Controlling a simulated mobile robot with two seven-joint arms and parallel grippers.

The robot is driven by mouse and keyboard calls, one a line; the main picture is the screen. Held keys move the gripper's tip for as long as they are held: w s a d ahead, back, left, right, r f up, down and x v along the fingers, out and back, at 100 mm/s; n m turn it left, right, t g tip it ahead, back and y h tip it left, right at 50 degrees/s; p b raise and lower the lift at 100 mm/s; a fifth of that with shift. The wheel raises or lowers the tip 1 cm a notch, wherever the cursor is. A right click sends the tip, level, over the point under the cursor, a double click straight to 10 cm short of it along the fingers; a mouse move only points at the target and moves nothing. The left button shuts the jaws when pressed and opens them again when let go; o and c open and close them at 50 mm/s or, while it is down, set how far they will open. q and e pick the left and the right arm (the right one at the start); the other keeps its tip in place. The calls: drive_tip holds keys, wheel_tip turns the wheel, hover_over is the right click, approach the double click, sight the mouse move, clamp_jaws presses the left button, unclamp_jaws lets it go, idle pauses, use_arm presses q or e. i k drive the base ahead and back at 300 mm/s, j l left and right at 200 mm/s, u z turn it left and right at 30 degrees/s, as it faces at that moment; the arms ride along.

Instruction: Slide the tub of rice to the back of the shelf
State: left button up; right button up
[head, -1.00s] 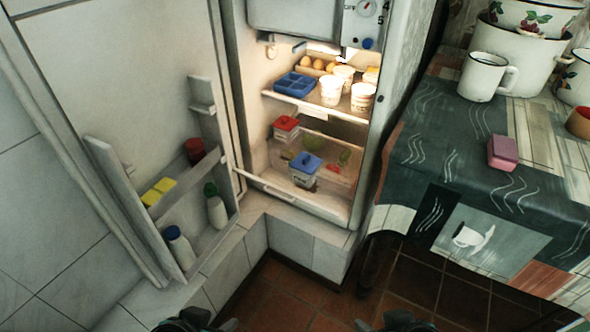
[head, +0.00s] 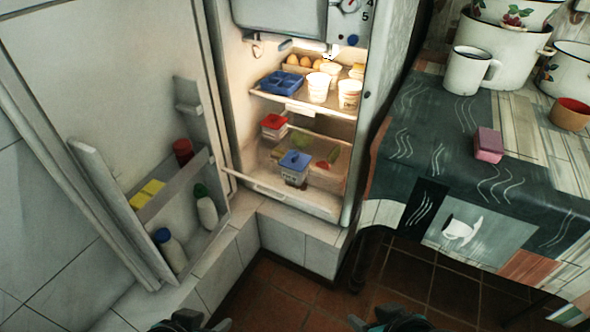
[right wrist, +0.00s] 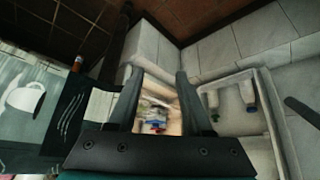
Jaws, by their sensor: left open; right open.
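The open fridge holds two lidded tubs low down: a clear tub with a blue lid (head: 294,170) near the front and a red-lidded tub (head: 273,127) behind it to the left. I cannot read which is the rice. Above them is the fridge shelf (head: 283,98), with white cups and a blue tray on it. My left gripper (head: 204,324) and right gripper (head: 384,322) are at the bottom edge of the head view, well short of the fridge and only partly seen. In the right wrist view the right gripper's fingers (right wrist: 157,85) are apart and empty, with small fridge items far beyond.
The open fridge door (head: 120,200) stands at the left with bottles and yellow packs in its rack. A table (head: 420,150) at the right carries enamel pots, a white mug (head: 469,72) and a pink block (head: 488,145). Tiled floor (head: 290,290) lies clear before the fridge.

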sight(288, 175)
drive_tip(key=i+l+u, duration=0.1)
drive_tip(key=u, duration=0.3)
drive_tip(key=i+l+u, duration=0.15)
drive_tip(key=u, duration=0.3)
drive_tip(key=i+l+u, duration=0.15)
drive_tip(key=u, duration=0.25)
